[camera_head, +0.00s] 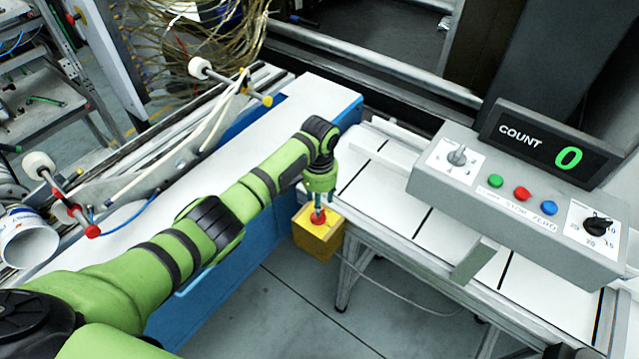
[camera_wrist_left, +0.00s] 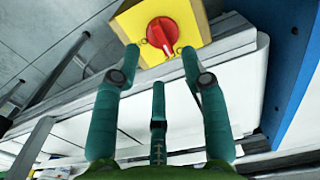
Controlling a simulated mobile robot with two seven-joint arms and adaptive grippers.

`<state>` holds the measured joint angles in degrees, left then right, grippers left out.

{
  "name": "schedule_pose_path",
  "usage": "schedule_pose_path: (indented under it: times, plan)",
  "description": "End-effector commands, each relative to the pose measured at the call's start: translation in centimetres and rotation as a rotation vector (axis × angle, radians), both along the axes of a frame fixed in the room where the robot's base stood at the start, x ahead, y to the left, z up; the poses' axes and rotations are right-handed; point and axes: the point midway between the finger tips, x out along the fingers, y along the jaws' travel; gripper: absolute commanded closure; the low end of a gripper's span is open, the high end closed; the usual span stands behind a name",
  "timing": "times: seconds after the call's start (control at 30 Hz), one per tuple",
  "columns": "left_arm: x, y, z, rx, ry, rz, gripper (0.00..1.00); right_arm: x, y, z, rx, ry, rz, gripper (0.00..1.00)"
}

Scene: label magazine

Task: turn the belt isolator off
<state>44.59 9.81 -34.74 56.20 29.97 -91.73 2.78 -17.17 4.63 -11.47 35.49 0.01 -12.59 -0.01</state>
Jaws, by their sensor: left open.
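The belt isolator is a yellow box (camera_head: 318,240) with a red rotary knob (camera_head: 318,215) on its face, mounted beside the conveyor frame. In the left wrist view the yellow face (camera_wrist_left: 190,12) and the red knob (camera_wrist_left: 162,34) are at the top. The knob's grip bar looks slanted there. My left gripper (camera_head: 318,203) is at the isolator, pointing down at the knob. Its fingers (camera_wrist_left: 160,50) are open, with a tip to each side of the knob's lower part in the picture. I cannot tell whether they touch it. My right gripper is not in view.
A grey control box (camera_head: 520,205) with dials, coloured buttons and a COUNT display (camera_head: 545,148) reading 0 stands on the white slatted conveyor (camera_head: 400,195) to the right. A blue-sided white bench (camera_head: 320,98) lies behind my left arm. Open floor (camera_head: 300,310) is below.

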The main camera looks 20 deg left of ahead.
Motion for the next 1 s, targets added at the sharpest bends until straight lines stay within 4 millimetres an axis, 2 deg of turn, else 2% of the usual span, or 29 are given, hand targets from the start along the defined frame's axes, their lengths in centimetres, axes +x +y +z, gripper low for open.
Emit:
schedule_pose_path:
  times: [0.03, 0.2, 0.4, 1.0]
  plan:
    - [0.1, 0.0, 1.3, -0.002, -0.006, -0.001, 0.56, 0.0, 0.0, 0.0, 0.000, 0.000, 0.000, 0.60]
    - [0.1, 0.0, 4.5, 0.000, -0.003, 0.000, 0.56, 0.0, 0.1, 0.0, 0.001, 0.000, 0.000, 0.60]
    - [0.0, 0.0, 6.5, 0.000, -0.001, 0.000, 0.56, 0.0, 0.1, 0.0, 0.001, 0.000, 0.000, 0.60]
    - [-0.1, -0.1, 6.7, -0.001, -0.001, -0.001, 0.56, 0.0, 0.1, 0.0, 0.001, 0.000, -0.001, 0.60]
